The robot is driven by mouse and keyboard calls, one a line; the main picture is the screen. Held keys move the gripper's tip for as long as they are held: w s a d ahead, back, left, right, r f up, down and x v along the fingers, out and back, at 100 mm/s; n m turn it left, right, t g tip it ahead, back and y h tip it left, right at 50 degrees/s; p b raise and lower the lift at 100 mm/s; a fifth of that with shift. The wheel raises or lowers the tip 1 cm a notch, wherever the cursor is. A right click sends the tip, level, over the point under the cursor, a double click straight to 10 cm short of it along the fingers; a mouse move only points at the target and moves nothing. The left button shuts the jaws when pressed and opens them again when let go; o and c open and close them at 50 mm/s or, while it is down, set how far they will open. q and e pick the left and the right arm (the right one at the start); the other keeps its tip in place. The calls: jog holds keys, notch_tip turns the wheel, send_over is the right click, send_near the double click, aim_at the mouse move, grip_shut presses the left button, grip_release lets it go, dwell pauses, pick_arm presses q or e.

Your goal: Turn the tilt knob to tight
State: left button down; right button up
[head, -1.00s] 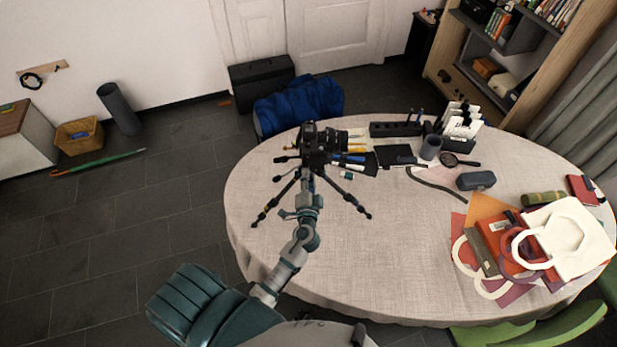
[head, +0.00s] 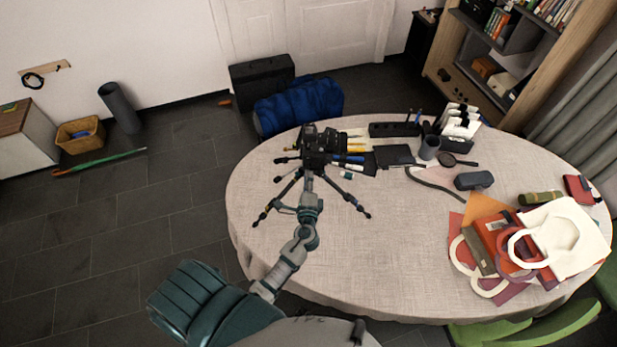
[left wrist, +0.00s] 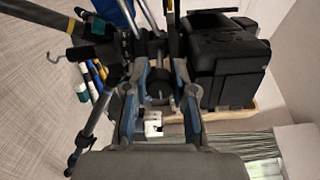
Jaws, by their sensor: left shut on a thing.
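A black camera (head: 318,138) sits on top of a black tripod (head: 352,200) that stands with spread legs on the round table. The camera also shows at the right of the left wrist view (left wrist: 230,60). My left gripper (head: 309,178) reaches up to the tripod head from the front, just below the camera. In the left wrist view my left gripper (left wrist: 160,78) has its fingers on both sides of a dark round part at the tripod head, which appears to be the tilt knob (left wrist: 158,88). The knob is mostly hidden by the fingers. My right gripper is not in view.
The table (head: 370,270) has clear cloth in front and to the right of the tripod. A blue bag (head: 298,107) is on the floor behind.

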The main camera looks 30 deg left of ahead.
pick_arm(q)
jog(key=shift+f, duration=0.15)
jog(key=c, duration=1)
grip_release()
jog(key=shift+o, duration=0.4)
jog(key=shift+w, duration=0.1)
jog(key=v, duration=0.8)
